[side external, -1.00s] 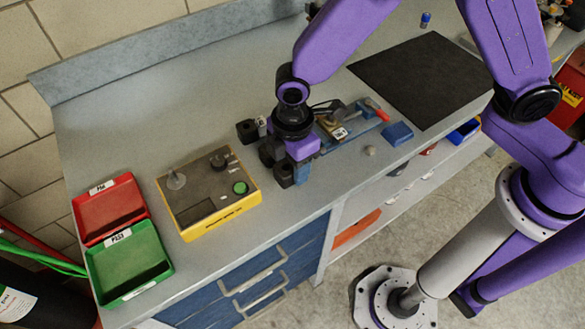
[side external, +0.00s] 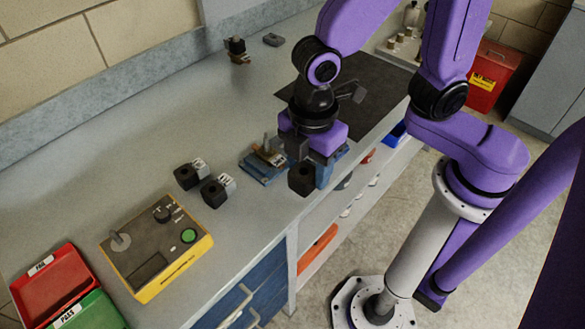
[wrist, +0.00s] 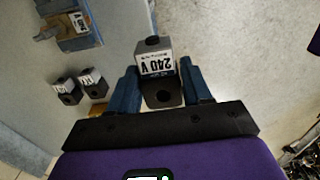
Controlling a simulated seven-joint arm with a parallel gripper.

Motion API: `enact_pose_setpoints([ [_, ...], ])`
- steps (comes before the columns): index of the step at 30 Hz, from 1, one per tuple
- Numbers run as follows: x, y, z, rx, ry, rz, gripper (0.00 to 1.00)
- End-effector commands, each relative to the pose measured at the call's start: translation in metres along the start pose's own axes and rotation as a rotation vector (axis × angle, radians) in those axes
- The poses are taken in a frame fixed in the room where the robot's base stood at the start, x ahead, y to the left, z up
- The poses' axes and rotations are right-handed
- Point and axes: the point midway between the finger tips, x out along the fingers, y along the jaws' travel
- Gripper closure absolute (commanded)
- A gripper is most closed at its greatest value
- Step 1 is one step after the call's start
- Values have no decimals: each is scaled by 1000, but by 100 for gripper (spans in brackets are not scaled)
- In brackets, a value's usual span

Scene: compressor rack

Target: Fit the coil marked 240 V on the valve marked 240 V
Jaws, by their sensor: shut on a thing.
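The coil (wrist: 157,62) marked 240 V is a grey and black block with a white label and a round hole in its dark part. My gripper (wrist: 161,88) is shut on it, one blue finger on each side. In the side view my gripper (side external: 313,172) holds the coil's dark body (side external: 301,180) near the bench's front edge. A brass-coloured valve (side external: 268,153) with an upright stem sits on a blue fixture (side external: 255,170), left of my gripper. In the wrist view the valve (wrist: 48,32) is at upper left; its nearby label is hard to read.
Two other coils (side external: 187,176) (side external: 217,191) stand left of the fixture. A yellow test box (side external: 155,250) and red (side external: 45,285) and green trays (side external: 92,314) are further left. A small valve-like part (side external: 237,50) stands at the back. A black mat lies behind my arm.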

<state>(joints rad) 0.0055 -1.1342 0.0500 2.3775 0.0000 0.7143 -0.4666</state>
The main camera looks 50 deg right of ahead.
Motion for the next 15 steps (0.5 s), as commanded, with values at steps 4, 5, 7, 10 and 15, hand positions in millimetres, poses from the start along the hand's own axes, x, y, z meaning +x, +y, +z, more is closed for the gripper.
enact_pose_setpoints([
  [4, -4, 9, 3, 41, 1, 1, 89],
  [5, -5, 15, 4, 59, 1, 1, 89],
  [7, -7, 30, 7, 111, 1, 1, 89],
  [10, -11, 59, 14, 204, 1, 1, 89],
  [15, -17, 107, 36, 360, 2, 1, 89],
])
